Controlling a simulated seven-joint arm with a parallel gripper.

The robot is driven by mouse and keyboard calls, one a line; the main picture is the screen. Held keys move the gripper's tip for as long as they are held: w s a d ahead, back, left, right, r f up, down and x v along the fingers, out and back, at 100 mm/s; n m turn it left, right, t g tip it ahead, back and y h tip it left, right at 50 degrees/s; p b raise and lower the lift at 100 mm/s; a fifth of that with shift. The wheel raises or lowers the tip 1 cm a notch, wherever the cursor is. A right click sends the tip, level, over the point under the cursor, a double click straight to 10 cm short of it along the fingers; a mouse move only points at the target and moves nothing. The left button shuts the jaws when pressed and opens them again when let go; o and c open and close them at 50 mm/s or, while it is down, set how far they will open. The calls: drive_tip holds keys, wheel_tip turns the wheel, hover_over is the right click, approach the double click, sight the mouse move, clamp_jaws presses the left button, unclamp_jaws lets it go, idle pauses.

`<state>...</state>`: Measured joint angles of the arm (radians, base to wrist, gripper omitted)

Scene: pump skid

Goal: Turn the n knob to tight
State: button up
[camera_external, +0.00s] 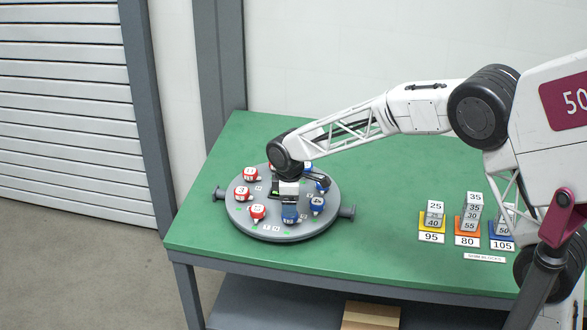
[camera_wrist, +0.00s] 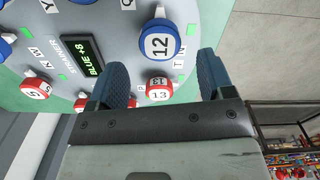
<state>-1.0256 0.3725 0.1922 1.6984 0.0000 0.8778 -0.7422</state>
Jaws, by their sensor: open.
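A round grey plate (camera_external: 275,228) carries a ring of red and blue numbered knobs. In the wrist view, a red knob marked 13 (camera_wrist: 159,90) appears between my fingers. A blue knob marked 12 (camera_wrist: 160,44) shows just beyond the fingertips. Small T and N labels (camera_wrist: 181,63) are on the plate beside these knobs; which knob the N belongs to is not clear. My gripper (camera_wrist: 162,68) is open with nothing held, and no finger contact with a knob is visible. In the external view, my wrist covers part of the plate.
A lit display (camera_wrist: 83,56) reads "BLUE +8". Another red knob (camera_wrist: 35,88) is at the left of the wrist view. Numbered blocks (camera_external: 467,216) stand on coloured pads at the right of the green table (camera_external: 390,225). The table between plate and blocks is clear.

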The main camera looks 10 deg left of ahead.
drive_tip(key=shift+f, duration=2.15)
drive_tip(key=c, duration=0.9)
